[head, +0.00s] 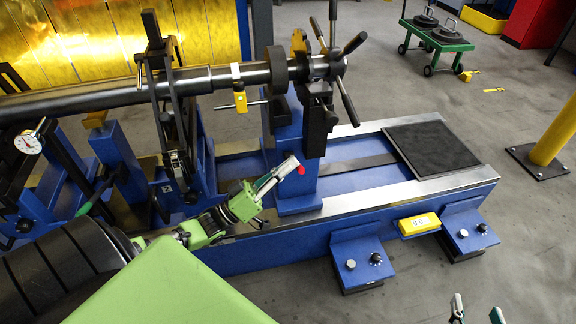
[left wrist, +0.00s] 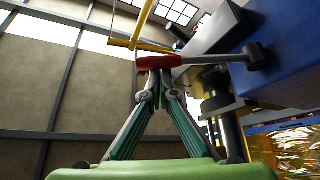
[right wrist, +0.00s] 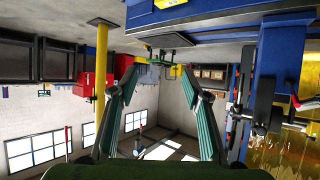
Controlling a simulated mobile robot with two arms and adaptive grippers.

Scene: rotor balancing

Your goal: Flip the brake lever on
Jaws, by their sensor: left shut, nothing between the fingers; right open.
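The brake lever shows in the head view as a small red grip end (head: 301,170) in front of the blue machine post; the rest of it is hidden behind my gripper. In the left wrist view its red handle (left wrist: 190,61) lies across the fingertips, with a dark arm running right to a round pivot on the blue wall. My left gripper (head: 290,164) is shut and empty, its tips at the handle; it also shows in the left wrist view (left wrist: 158,75). I cannot tell whether they touch. My right gripper (head: 477,311) is open and empty, away from the lever.
The long dark shaft (head: 110,97) runs above my left gripper, with a spoked handwheel (head: 338,68) at its end. A dark pad (head: 432,146) lies on the blue bed. A yellow post (head: 556,130) and green cart (head: 436,40) stand right. Open floor surrounds my right gripper.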

